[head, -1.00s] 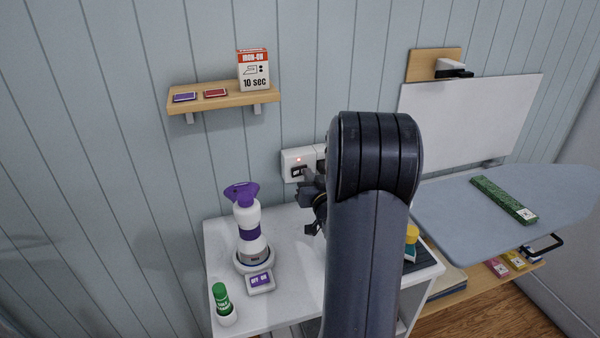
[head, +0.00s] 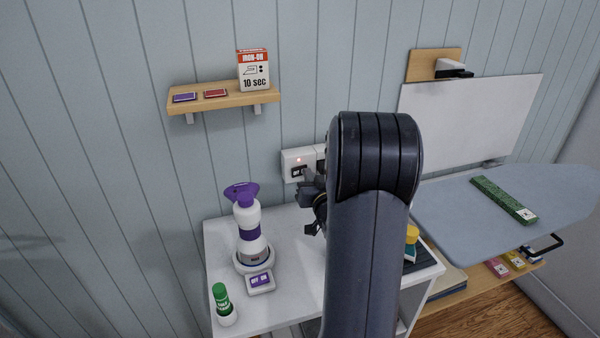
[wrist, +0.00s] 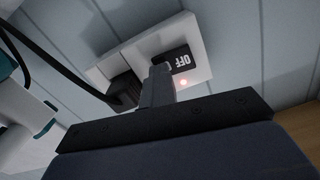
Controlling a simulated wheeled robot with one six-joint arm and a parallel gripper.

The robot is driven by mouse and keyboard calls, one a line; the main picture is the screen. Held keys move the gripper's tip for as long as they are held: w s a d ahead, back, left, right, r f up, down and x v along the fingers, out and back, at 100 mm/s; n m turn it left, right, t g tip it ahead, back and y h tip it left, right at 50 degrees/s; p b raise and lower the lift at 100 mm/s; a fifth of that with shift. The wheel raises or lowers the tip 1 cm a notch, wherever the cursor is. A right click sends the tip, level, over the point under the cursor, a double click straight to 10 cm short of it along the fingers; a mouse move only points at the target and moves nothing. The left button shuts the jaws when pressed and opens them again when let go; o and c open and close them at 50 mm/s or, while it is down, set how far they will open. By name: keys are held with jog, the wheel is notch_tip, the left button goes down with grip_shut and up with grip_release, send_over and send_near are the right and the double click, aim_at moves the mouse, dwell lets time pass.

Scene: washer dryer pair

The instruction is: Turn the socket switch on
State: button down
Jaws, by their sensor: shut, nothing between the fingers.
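The white socket plate (head: 297,157) is on the wall above the white table, with a small red light lit on it. In the wrist view, the socket plate (wrist: 194,66) carries a dark rocker switch (wrist: 181,60) with "OFF" lettering, partly hidden by my fingers. A black plug (wrist: 124,92) sits in the socket beside the switch. My gripper (wrist: 159,70) is shut and empty, its fingertips at the switch's edge; I cannot tell whether they touch it. In the head view my gripper (head: 306,178) is just below the plate, largely hidden by my arm.
A wooden shelf (head: 224,98) is above left. An ironing board (head: 450,212) extends at right.

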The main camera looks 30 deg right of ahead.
jog(key=shift+r, duration=0.2)
dwell(0.3)
jog(key=shift+f+b+v, duration=0.2)
jog(key=shift+b+v, duration=0.5)
jog(key=shift+v, duration=1.7)
jog(key=b+v, duration=0.1)
jog(key=v, duration=0.9)
jog(key=shift+s, duration=0.4)
jog(key=shift+w, duration=0.1)
jog(key=p+x, duration=0.2)
jog(key=x, duration=1.2)
jog(key=shift+a, duration=0.1)
